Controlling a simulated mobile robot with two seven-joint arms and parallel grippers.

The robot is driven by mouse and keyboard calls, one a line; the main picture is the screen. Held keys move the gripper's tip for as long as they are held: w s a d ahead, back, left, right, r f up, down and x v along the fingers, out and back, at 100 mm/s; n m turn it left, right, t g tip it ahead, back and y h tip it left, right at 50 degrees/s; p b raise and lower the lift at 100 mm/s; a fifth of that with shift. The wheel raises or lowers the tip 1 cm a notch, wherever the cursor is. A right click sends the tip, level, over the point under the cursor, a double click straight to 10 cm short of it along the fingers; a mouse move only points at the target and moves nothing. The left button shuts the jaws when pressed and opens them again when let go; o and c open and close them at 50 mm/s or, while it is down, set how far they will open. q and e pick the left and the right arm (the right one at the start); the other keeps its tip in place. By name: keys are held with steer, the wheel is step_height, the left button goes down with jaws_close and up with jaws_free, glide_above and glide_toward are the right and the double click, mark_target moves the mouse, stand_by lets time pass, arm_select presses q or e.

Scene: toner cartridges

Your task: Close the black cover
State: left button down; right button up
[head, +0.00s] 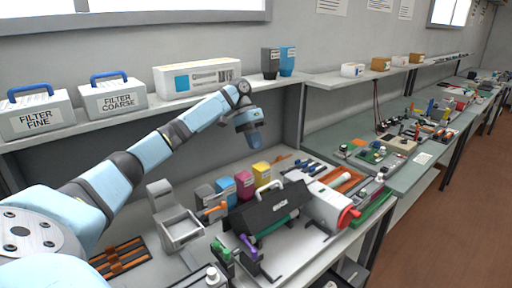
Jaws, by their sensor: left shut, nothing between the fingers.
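The black cover (262,211) is on the bench in the middle of the lower part of the head view. It looks like a sloped black panel with a pale handle on top. A green part shows along its lower front edge; I cannot tell how far the cover stands open. My left gripper (255,141) is shut and empty. It hangs in the air above and behind the cover, pointing down and apart from it. My right gripper is out of view.
Colored cartridges (244,184) stand behind and left of the cover. Purple- and green-handled clamps (248,245) stand in front. A shelf runs above.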

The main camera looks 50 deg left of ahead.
arm_select(q)
glide_above(265, 196)
step_height(265, 196, down, 10)
steer(key=shift+s+p, duration=0.1)
steer(key=shift+p, duration=0.2)
